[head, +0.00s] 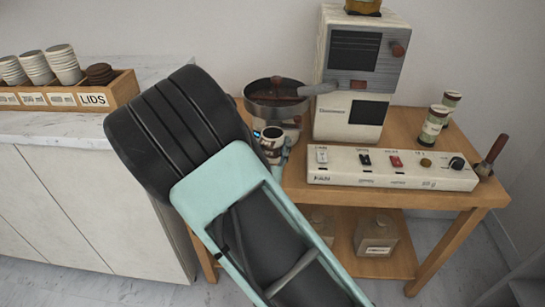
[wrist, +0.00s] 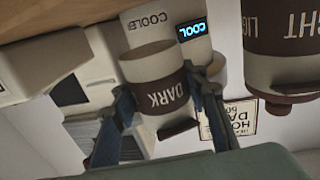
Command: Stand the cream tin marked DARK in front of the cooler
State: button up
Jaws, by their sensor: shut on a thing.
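The cream tin marked DARK (wrist: 158,70) has a brown band. In the wrist view, which is upside down, it sits between the two fingers of my gripper (wrist: 162,95), which is shut on it. In the head view the tin (head: 271,142) shows just right of my dark wrist, with my gripper (head: 283,150) around it. The cooler shows behind the tin in the wrist view, with a COOLER label and a lit blue COOL display (wrist: 192,30).
A cream tin marked LIGHT (wrist: 283,45) stands close on the right in the wrist view. In the head view, a pan (head: 262,112), a white machine (head: 345,75) and a switch panel (head: 390,180) crowd the wooden cart. Two tins (head: 433,125) stand behind the panel.

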aim_at(273, 153)
jog(key=shift+w+a+f+b, duration=0.1)
jog(key=shift+w+f+b, duration=0.1)
jog(key=shift+f, duration=0.45)
jog(key=shift+w+d+f+b, duration=0.1)
jog(key=shift+f+b, duration=0.1)
jog(key=shift+f, duration=0.45)
jog(key=shift+w+a+f+b, duration=0.1)
jog(key=shift+w+f+b, duration=0.1)
jog(key=shift+f, duration=0.45)
jog(key=shift+f, duration=0.25)
jog(key=o, duration=1.4)
jog(key=shift+s, duration=0.1)
jog(key=shift+r, duration=0.1)
jog(key=shift+r, duration=0.2)
jog(key=s+a+p, duration=0.1)
jog(key=s+a, duration=0.1)
jog(key=s, duration=1)
jog(key=shift+p, duration=0.35)
